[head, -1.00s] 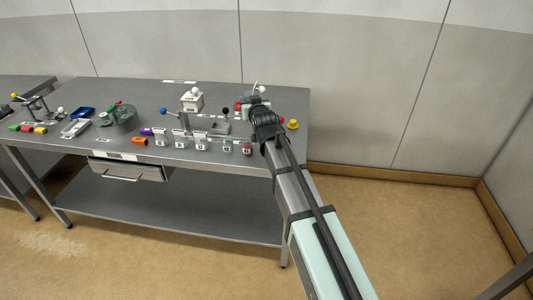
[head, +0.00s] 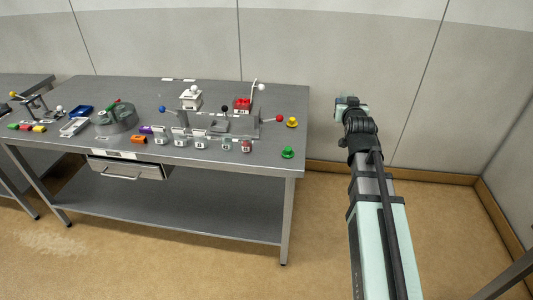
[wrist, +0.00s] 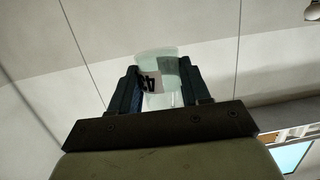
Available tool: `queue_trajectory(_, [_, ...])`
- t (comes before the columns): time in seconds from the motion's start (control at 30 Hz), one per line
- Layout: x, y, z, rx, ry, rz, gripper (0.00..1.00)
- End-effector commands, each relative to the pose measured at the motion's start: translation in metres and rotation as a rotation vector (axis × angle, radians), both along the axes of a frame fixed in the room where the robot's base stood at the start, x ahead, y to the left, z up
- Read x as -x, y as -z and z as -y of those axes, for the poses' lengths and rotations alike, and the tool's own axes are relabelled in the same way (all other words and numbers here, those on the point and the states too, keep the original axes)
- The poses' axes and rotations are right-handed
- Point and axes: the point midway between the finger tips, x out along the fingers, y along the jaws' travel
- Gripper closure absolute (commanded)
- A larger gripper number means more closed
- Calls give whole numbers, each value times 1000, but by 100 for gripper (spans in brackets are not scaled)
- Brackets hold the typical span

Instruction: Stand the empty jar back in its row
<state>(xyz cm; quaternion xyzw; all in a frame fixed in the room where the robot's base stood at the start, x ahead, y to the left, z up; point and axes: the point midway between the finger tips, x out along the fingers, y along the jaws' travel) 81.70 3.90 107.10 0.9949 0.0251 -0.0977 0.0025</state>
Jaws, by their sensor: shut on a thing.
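My gripper (head: 349,103) is raised off the right end of the workbench, in front of the wall. In the wrist view its two dark fingers are shut on a clear, pale jar (wrist: 155,63) with a dark-marked label. I cannot make out the jar in the head view, nor whether anything is in it. A row of small labelled jars stands along the bench's front edge, among them a clear jar (head: 180,139), another clear jar (head: 200,140) and a jar with red in it (head: 246,146).

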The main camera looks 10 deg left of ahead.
Motion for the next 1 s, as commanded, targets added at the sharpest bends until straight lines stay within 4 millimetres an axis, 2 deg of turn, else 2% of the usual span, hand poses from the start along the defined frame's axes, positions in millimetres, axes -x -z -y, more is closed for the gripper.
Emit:
queue_trajectory(0.17, [0, -1, 27, -1, 38, 0, 84])
queue_trajectory(0.23, [-3, 4, 29, 1, 50, -2, 84])
queue_trajectory(0.67, [-12, 32, -11, 1, 64, -8, 84])
queue_trajectory(1.0, [-20, 66, -70, 4, 91, -11, 84])
